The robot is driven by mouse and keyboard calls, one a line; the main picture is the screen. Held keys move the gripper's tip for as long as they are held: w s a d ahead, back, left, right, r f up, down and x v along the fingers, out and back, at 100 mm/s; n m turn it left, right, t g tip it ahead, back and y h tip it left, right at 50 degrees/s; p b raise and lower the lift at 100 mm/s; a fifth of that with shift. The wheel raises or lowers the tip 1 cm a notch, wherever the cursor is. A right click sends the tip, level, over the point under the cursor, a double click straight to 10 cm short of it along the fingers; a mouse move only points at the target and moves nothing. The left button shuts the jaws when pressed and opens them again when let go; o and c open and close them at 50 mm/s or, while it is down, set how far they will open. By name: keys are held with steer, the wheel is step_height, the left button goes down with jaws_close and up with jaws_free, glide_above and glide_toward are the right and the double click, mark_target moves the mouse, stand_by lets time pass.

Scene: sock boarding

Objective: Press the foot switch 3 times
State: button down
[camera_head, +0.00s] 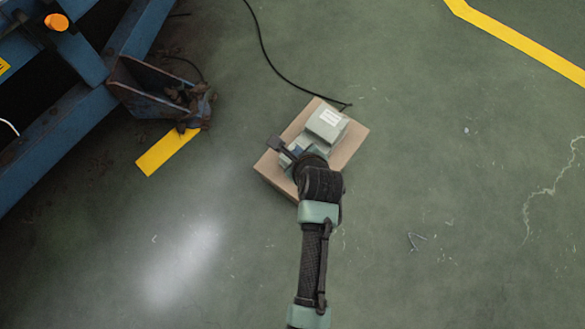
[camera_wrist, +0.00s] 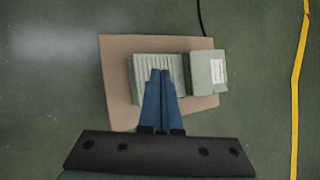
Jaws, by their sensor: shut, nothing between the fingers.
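The foot switch (camera_head: 327,124) is a grey-green pedal unit on a brown board on the floor. In the wrist view its ribbed pedal (camera_wrist: 141,69) lies beside a raised housing (camera_wrist: 207,73) with a white label. My gripper (camera_wrist: 160,72) is shut and empty, its blue fingers together over the ribbed pedal. I cannot tell whether the fingertips touch it. In the head view my arm hides part of the pedal and the fingertips.
The brown board (camera_head: 350,144) lies under the switch. A black cable (camera_head: 270,60) runs from it. A blue machine frame (camera_head: 95,105) with a rusty bracket (camera_head: 150,88) stands at upper left. Yellow floor lines (camera_head: 520,40) mark the upper right. The green floor at right is mostly clear.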

step_height(320, 180, down, 2)
steer(key=shift+s+b, duration=0.1)
steer(key=shift+b, duration=0.5)
steer(key=shift+s+a+f, duration=0.1)
steer(key=shift+f, duration=0.4)
steer(key=shift+s+a+f, duration=0.1)
steer(key=shift+f, duration=0.4)
stand_by(0.7)
steer(key=shift+f, duration=0.4)
